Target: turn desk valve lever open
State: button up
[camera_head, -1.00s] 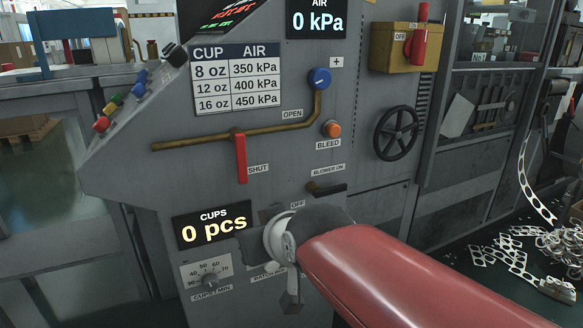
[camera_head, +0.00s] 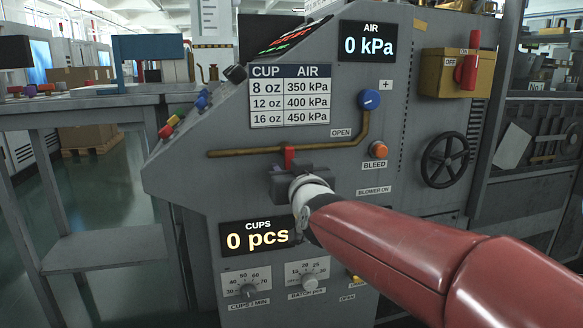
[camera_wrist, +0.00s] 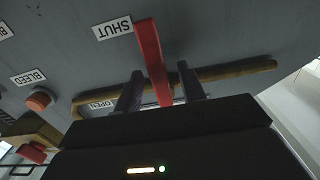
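The red valve lever (camera_wrist: 150,50) hangs down from the brass pipe, its free end beside the SHUT label (camera_wrist: 112,28). In the head view only its top (camera_head: 289,155) shows; my gripper hides the rest. My gripper (camera_head: 290,183) is at the panel in front of the lever. In the wrist view, which is upside down, my gripper (camera_wrist: 161,72) is open, with one finger on each side of the lever. Gaps show between lever and fingers. The OPEN label (camera_head: 341,133) is to the right, above the pipe (camera_head: 240,152).
A blue knob (camera_head: 369,100), an orange BLEED button (camera_head: 378,150) and a black handwheel (camera_head: 445,161) are to the right of the lever. The cup counter display (camera_head: 257,238) is just below my gripper. Colored buttons line the sloped left edge.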

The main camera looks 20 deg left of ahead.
jog(key=shift+w+a, duration=0.35)
jog(key=shift+w, duration=0.3)
grip_shut()
